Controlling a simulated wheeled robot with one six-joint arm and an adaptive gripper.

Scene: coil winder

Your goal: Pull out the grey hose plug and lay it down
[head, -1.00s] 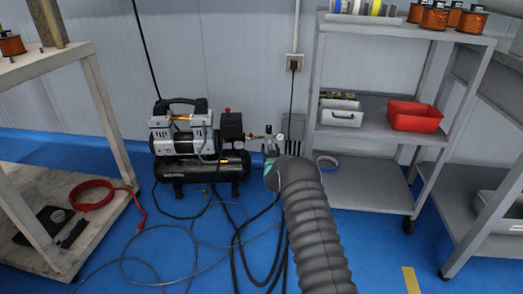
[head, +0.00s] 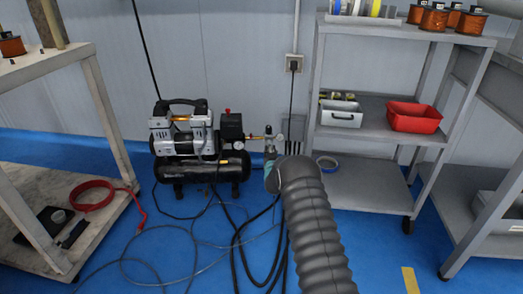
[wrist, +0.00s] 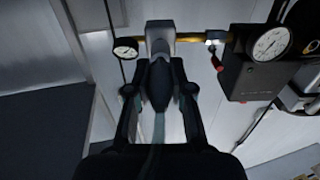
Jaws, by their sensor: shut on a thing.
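The grey hose plug (wrist: 159,85) shows in the middle of the wrist view, between the two fingers of my gripper (wrist: 160,92). The fingers are shut on it. Its front end points at the pale metal coupling (wrist: 160,38) on the brass air line and seems to meet it; I cannot tell whether it is still seated. A thin grey hose (wrist: 159,127) runs from the plug back toward my gripper. In the head view my gripper (head: 270,154) is at the compressor's outlet, and my arm hides the plug.
The air compressor (head: 200,150) stands left of my gripper. Hoses and cables lie on the blue floor (head: 165,245). A grey shelf cart (head: 370,195) with a red bin (head: 414,116) stands at right. A workbench (head: 112,120) with a red hose (head: 92,194) is at left.

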